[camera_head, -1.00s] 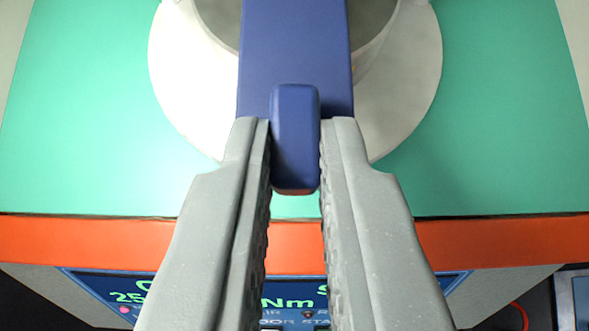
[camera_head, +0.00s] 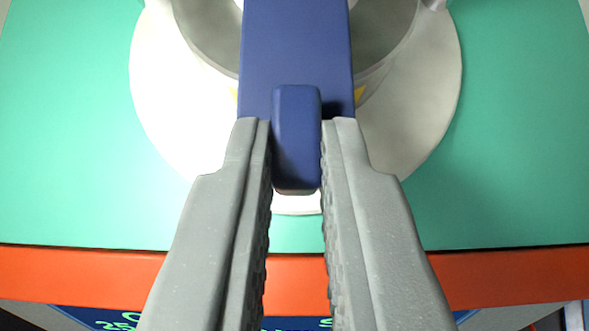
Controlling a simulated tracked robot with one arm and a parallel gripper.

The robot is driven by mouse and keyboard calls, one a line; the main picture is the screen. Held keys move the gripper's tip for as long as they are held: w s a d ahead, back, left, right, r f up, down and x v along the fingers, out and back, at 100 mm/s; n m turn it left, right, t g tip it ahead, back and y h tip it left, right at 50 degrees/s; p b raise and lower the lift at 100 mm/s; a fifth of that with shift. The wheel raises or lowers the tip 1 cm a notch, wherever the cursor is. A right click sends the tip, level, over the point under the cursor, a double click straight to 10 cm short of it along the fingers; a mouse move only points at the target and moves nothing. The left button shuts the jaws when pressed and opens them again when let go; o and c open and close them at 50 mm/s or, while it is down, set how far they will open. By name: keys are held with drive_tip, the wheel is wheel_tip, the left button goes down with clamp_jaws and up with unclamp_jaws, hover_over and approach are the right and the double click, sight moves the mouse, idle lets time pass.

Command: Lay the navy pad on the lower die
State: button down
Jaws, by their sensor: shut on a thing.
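The navy pad (camera_head: 296,55) is a flat dark blue slab with a raised grip block at its near end. My gripper (camera_head: 296,160) is shut on that grip block, one grey finger on each side. The pad points away from me and runs out of the top of the view. Beneath it is a round grey die (camera_head: 385,45) inside a pale round base, which I take to be the lower die. The pad covers its middle. I cannot tell whether the pad touches the die or hangs above it.
The pale round base (camera_head: 185,130) stands on a green top surface (camera_head: 70,130). An orange band (camera_head: 80,275) runs along the near edge. Below it, a blue display panel (camera_head: 110,318) shows partly. The green surface is clear on both sides.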

drive_tip(key=c, duration=1.4)
unclamp_jaws()
drive_tip(key=shift+s+a+r+b, duration=0.15)
drive_tip(key=shift+s+b, duration=0.6)
drive_tip(key=shift+s, duration=1.25)
drive_tip(key=shift+s+d+r+b, duration=0.15)
drive_tip(key=shift+s+b, duration=0.6)
drive_tip(key=shift+s, duration=1.3)
drive_tip(key=shift+s+a+r+b, duration=0.15)
drive_tip(key=shift+s+b, duration=0.6)
drive_tip(key=shift+s, duration=1.25)
drive_tip(key=s+d+r+t, duration=0.1)
drive_tip(key=s+d+r, duration=0.2)
drive_tip(key=d+r, duration=0.3)
drive_tip(key=s+d+r+t, duration=0.2)
drive_tip(key=s+d+r, duration=0.1)
drive_tip(key=d+r, duration=0.3)
drive_tip(key=s+d+r+t, duration=0.2)
drive_tip(key=s+d+r, duration=0.1)
drive_tip(key=d+r, duration=0.3)
drive_tip(key=shift+s+d+r, duration=0.1)
drive_tip(key=shift+s+d, duration=0.05)
drive_tip(key=shift+d, duration=0.45)
drive_tip(key=shift+s+d, duration=0.15)
drive_tip(key=shift+d, duration=0.45)
